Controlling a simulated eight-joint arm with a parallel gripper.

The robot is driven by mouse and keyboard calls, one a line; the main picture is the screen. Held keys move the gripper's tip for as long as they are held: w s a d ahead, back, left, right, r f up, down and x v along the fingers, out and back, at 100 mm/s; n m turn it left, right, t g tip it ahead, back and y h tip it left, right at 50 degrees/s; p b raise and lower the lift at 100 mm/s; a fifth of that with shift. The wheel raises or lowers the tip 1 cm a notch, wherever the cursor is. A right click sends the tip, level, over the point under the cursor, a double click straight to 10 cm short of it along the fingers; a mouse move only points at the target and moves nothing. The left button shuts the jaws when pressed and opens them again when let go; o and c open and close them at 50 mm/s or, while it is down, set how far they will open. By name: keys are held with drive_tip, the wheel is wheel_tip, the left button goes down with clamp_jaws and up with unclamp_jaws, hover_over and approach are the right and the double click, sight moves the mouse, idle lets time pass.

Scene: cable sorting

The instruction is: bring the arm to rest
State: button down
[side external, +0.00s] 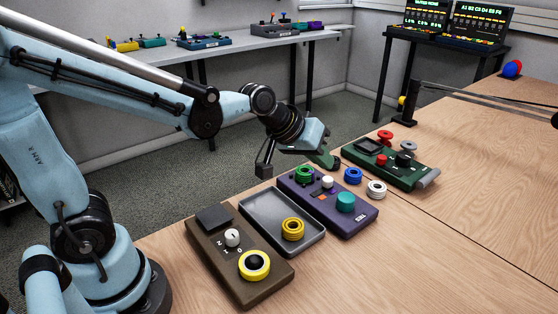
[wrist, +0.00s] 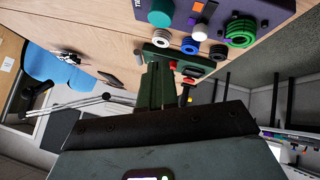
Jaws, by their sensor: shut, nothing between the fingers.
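My gripper (side external: 332,161) is shut and empty, with its green fingers over the back of the table, behind the purple device and left of the green device. Its fingers also show together in the wrist view (wrist: 156,82). A grey tray (side external: 258,212) holds a yellow cable coil (side external: 292,229). A green coil (side external: 305,174) lies on the purple device (side external: 325,210). A blue coil (side external: 353,176) and a white coil (side external: 376,189) sit on the table beside it. My gripper appears clear of all the coils.
A brown device (side external: 240,265) with a dial stands at the front left. A green device (side external: 400,162) with red and grey knobs is at the back right. The wooden table (side external: 460,240) is clear to the right. A side bench (side external: 225,45) runs behind.

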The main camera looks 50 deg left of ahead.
drive_tip(key=s+a+m+g+y, duration=0.1)
drive_tip(key=s+a+m+y, duration=0.1)
drive_tip(key=s, duration=1)
drive_tip(key=a+m, duration=0.1)
drive_tip(key=a, duration=0.1)
drive_tip(key=shift+s+a+f+m, duration=0.3)
drive_tip(key=shift+s+f, duration=0.05)
drive_tip(key=shift+f, duration=0.05)
drive_tip(key=c, duration=1.8)
unclamp_jaws()
drive_tip(key=shift+c, duration=0.2)
